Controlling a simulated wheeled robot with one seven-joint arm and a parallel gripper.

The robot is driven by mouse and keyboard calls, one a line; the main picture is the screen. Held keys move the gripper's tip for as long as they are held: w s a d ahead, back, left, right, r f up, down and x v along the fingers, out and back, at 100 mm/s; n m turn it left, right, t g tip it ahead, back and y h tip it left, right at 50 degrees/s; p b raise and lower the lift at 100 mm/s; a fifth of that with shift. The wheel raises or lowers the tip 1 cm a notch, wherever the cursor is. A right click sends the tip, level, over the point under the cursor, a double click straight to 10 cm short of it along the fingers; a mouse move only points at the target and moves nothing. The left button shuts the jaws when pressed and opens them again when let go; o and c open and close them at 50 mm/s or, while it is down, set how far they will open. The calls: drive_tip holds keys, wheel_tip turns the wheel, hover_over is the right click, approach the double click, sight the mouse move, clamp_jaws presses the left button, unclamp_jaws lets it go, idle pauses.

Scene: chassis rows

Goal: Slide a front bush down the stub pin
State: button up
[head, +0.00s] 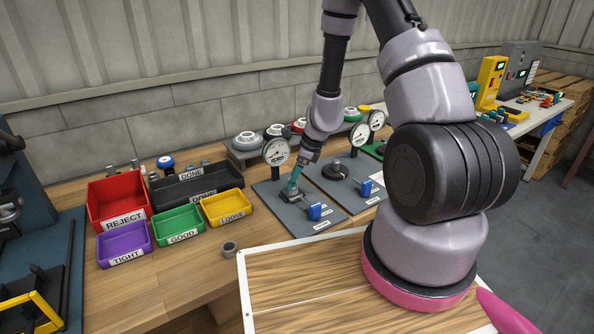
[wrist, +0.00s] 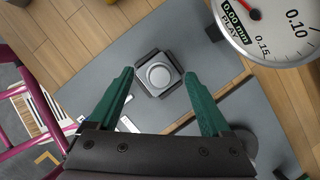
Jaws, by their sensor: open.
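My gripper (head: 293,186) is over the nearest grey plate (head: 274,228), fingers pointing down. In the wrist view its two green fingers (wrist: 159,74) are apart, with nothing held between them. Below and between the fingertips is a dark square block with a round pale top (wrist: 159,75); it also shows in the head view (head: 260,211). I cannot tell whether that round top is the bare stub pin or a bush on it. A loose grey bush (head: 229,248) stands on the wooden table, left of the plate.
A dial gauge (wrist: 262,25) stands close beside the block; it also shows in the head view (head: 276,151). A blue clamp (head: 314,211) is at the plate's right. Red (head: 118,203), purple (head: 124,243), green (head: 178,224) and yellow (head: 226,207) bins stand left. A second plate (head: 345,182) lies to the right.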

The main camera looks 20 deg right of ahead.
drive_tip(key=v, duration=1)
drive_tip(key=shift+r, duration=0.3)
drive_tip(key=shift+s, duration=0.1)
drive_tip(key=s+a+r+n+t, duration=0.1)
drive_tip(key=s+r+n, duration=0.3)
drive_tip(key=r, duration=0.6)
drive_tip(key=s+a+r+n+t, duration=0.1)
drive_tip(key=r+n, duration=0.4)
drive_tip(key=r, duration=0.6)
drive_tip(key=s+d+r+n+t+h, duration=0.2)
drive_tip(key=s+d+r+n+t, duration=0.1)
drive_tip(key=s+r+n, duration=0.6)
drive_tip(key=s+r, duration=0.3)
drive_tip(key=s, duration=0.3)
drive_tip(key=shift+s+d+r+n, duration=0.2)
drive_tip(key=shift+d+r+n, duration=0.05)
drive_tip(key=shift+n, duration=0.15)
